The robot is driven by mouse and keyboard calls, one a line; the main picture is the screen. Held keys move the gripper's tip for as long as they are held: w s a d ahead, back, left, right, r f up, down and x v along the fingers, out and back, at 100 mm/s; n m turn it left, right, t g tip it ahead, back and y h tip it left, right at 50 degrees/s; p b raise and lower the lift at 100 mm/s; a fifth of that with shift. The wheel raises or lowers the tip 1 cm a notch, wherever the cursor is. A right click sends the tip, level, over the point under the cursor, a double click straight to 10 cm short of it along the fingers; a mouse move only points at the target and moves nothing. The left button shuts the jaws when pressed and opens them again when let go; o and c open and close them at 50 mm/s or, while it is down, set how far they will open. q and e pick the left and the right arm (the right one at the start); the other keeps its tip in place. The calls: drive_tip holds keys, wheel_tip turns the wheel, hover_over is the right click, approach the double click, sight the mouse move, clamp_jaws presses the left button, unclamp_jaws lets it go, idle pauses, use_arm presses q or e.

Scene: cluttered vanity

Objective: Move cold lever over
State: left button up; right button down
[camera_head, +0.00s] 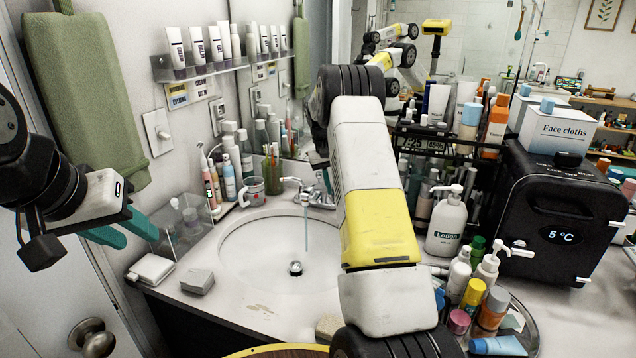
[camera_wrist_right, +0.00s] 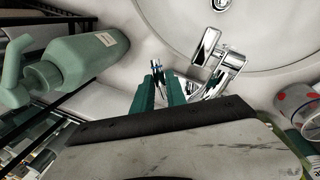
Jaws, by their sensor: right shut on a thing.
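The chrome faucet (camera_head: 305,190) stands behind the sink, and water runs from its spout into the basin. In the right wrist view the spout (camera_wrist_right: 226,62) points over the basin. My right gripper (camera_wrist_right: 160,88) has its teal fingers shut on a chrome lever (camera_wrist_right: 157,68), on the lotion bottle side of the spout. No hot or cold mark is readable on it. In the head view my right arm hides this gripper. My left gripper (camera_head: 138,238) is open and empty, in the air left of the sink.
The white basin (camera_head: 262,255) is empty apart from the water. A mug (camera_head: 252,191) stands left of the faucet. A lotion bottle (camera_head: 447,222), a crowded bottle tray (camera_head: 530,335) and a black mini fridge (camera_head: 545,215) are at the right.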

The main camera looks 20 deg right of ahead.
drive_tip(key=shift+w+a+m, duration=0.1)
drive_tip(key=shift+a+m, duration=0.05)
drive_tip(key=shift+m, duration=0.15)
drive_tip(key=c, duration=1.3)
unclamp_jaws()
drive_tip(key=shift+c, duration=0.2)
wheel_tip(320, 180, up, 8)
drive_tip(key=a, duration=0.1)
drive_tip(key=shift+a, duration=0.2)
